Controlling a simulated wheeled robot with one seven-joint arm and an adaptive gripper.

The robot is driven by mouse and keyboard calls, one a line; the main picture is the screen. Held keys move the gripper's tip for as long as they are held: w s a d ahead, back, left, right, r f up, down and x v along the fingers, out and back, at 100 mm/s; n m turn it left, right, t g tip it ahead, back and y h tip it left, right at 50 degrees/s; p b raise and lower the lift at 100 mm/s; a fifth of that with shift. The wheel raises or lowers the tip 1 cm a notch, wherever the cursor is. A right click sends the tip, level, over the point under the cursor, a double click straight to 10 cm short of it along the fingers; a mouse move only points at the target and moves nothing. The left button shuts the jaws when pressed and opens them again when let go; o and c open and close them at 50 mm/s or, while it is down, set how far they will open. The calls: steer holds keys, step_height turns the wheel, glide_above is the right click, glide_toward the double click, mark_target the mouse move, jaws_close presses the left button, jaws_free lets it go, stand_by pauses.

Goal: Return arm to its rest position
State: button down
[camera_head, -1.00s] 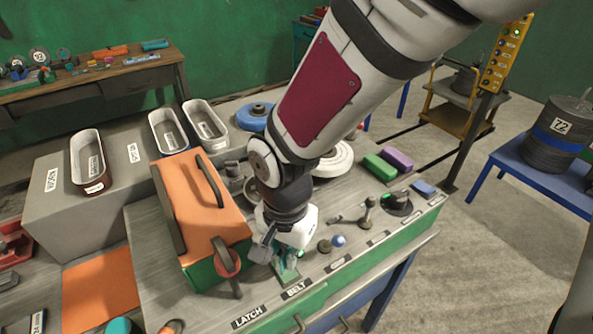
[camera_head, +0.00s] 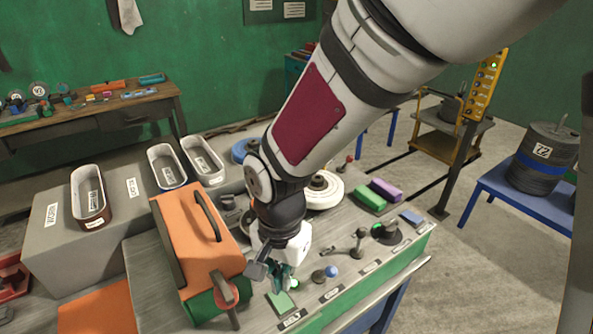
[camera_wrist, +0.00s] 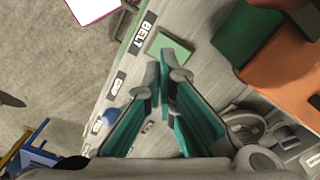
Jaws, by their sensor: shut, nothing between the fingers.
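My gripper (camera_head: 284,276) hangs at the end of my bent arm, pointing down over the grey workbench top. In the wrist view its two teal-padded fingers (camera_wrist: 165,78) meet near their tips with nothing between them. A small green square pad (camera_head: 281,303) lies on the bench near the BELT label (camera_head: 292,321), just in front of the gripper. My forearm hides part of the bench.
An orange and green case (camera_head: 202,250) with a handle stands close left of the gripper. Small knobs and a lever (camera_head: 359,243) stand to its right. Green (camera_head: 367,197) and purple (camera_head: 387,190) blocks lie farther back. A blue table (camera_head: 520,202) bears a dark drum (camera_head: 543,160).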

steer(key=d+r+n+t, duration=0.2)
steer(key=d+r+t, duration=0.1)
steer(key=d+r, duration=1)
steer(key=s+d+r+n+t, duration=0.2)
steer(key=s+d+r, duration=0.5)
steer(key=d, duration=0.3)
steer(key=shift+s+d+r+n+t, duration=0.25)
steer(key=shift+s+n+t, duration=0.05)
